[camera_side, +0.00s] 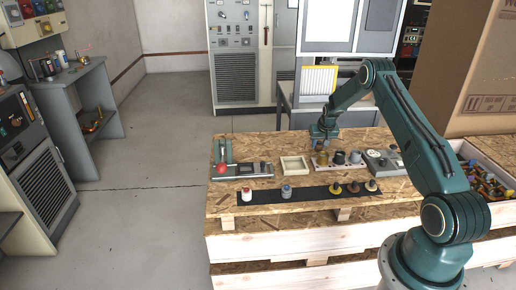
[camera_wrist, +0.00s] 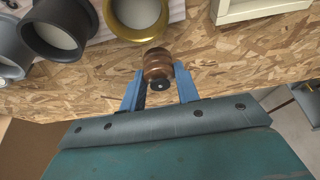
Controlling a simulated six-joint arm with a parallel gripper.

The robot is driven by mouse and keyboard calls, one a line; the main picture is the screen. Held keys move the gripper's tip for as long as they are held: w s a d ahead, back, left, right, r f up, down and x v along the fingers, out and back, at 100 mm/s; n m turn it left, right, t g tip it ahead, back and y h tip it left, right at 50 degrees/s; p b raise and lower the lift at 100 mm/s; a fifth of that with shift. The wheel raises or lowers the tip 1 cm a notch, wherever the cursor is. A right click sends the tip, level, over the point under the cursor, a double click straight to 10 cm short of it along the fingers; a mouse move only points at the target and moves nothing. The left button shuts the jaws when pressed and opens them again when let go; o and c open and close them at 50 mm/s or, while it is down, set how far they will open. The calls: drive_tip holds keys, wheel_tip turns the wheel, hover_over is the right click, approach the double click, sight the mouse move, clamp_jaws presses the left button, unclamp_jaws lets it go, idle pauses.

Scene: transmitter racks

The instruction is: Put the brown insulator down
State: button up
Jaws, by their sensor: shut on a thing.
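The brown insulator (camera_wrist: 158,66) is between the two blue fingers of my gripper (camera_wrist: 160,88) in the wrist view. It is a ribbed, glossy brown piece with a dark end facing the camera. My gripper (camera_side: 321,136) is shut on it at the back of the chipboard table top, behind the row of sockets. A gold-rimmed round socket (camera_wrist: 138,14) is close beside the insulator, which is outside its opening. I cannot tell whether the insulator touches the board. In the side view it is not clearly distinguishable from the brownish socket (camera_side: 322,158).
Two dark grey sockets (camera_side: 347,157) stand to the right of the brownish one. A cream tray (camera_side: 283,166) lies to their left. Several insulators stand on a black strip (camera_side: 316,194) in front. A grey device (camera_side: 382,162) sits at right, a red-knobbed one (camera_side: 233,172) at left.

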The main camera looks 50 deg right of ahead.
drive_tip(key=shift+f, duration=1.3)
drive_tip(key=shift+f, duration=0.15)
drive_tip(key=o, duration=1)
drive_tip(key=v, duration=1.2)
